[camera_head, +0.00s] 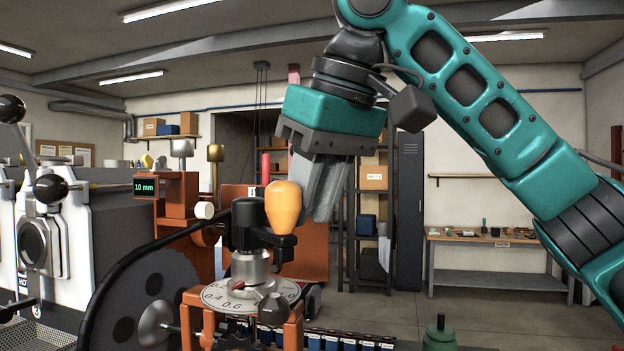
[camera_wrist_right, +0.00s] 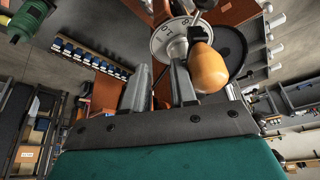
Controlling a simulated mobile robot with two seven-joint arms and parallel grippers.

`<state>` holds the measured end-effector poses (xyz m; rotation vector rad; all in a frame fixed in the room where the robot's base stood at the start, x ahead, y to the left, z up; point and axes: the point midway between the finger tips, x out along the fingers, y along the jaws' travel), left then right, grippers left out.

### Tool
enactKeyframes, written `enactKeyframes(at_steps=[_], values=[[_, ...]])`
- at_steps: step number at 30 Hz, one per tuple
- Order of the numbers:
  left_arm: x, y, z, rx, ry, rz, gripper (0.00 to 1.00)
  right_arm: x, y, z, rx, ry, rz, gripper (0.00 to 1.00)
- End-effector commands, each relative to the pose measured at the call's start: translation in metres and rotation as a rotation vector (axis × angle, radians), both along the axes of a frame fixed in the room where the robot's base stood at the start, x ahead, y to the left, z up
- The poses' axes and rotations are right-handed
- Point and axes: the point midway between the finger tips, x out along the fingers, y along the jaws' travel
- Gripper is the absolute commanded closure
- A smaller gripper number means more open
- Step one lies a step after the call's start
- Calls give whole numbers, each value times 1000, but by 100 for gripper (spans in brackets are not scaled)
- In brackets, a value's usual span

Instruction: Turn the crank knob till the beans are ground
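The crank knob (camera_head: 283,207) is a pear-shaped orange-yellow handle standing upright on the dark crank arm (camera_head: 262,236) of the grinder. The grinder's metal body (camera_head: 250,268) stands on a round numbered dial (camera_head: 214,299). My right gripper (camera_head: 322,205) hangs from above just right of the knob, fingers pointing down. In the right wrist view its fingers (camera_wrist_right: 160,68) are apart with nothing held between them. There the knob (camera_wrist_right: 207,68) lies beside the right-hand finger, outside the gap; I cannot tell whether they touch. No beans are visible. My left gripper is not in view.
A large black wheel (camera_head: 150,300) stands left of the grinder. An orange machine with a "10 mm" display (camera_head: 146,187) is behind it. Open floor lies to the right.

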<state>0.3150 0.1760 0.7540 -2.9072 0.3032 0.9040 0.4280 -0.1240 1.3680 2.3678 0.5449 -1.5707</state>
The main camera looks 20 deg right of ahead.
Motion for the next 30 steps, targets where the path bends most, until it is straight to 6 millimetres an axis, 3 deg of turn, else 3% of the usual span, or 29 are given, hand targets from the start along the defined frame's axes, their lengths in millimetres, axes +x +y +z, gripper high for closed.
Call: enactKeyframes(at_steps=[13,21,30], values=[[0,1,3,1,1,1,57,0,1,4,1,-1,1,72],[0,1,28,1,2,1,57,0,1,32,0,-1,1,72],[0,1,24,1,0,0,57,0,1,58,0,-2,-1,72]])
